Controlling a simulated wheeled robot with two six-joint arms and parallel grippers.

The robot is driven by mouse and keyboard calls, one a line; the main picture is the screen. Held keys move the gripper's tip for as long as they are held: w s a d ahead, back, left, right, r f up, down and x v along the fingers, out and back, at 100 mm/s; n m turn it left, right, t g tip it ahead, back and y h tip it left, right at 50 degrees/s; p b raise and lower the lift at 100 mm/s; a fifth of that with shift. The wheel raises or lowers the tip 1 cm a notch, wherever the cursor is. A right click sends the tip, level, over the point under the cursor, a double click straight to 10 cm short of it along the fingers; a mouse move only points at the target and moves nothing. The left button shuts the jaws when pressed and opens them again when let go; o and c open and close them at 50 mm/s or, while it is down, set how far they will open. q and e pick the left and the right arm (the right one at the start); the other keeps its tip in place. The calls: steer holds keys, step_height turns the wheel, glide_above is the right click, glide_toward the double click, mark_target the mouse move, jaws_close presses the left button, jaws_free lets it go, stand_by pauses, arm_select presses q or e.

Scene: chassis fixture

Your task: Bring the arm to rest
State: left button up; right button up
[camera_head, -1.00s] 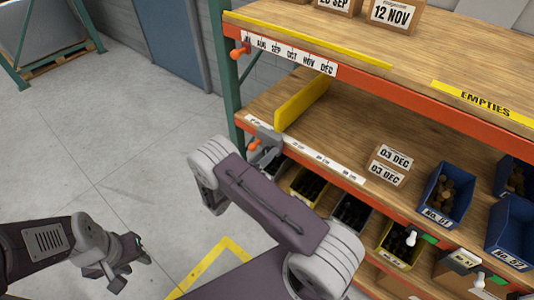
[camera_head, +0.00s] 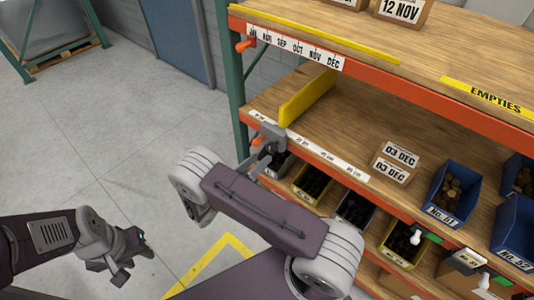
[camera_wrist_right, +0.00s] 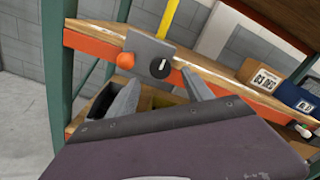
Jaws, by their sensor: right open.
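My right arm (camera_head: 265,215) reaches in front of the shelf in the head view, its gripper mostly hidden behind its own links. In the right wrist view my right gripper (camera_wrist_right: 160,92) is open, with nothing between its fingers. Beyond the fingertips is a grey plate (camera_wrist_right: 146,55) with a black dial and an orange knob (camera_wrist_right: 125,61) on the shelf edge. Contact cannot be judged. The plate (camera_head: 271,138) also shows in the head view. My left gripper (camera_head: 122,262) hangs over the floor at lower left, apart from the shelf; its finger gap is unclear.
The orange-edged shelf rack (camera_head: 400,205) fills the right side, with a green post (camera_head: 237,100) at its left end. Blue bins (camera_head: 445,190), small boxes (camera_head: 393,163) and a yellow divider (camera_head: 307,97) stand on it.

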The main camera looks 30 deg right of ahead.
steer(key=shift+v, duration=1.05)
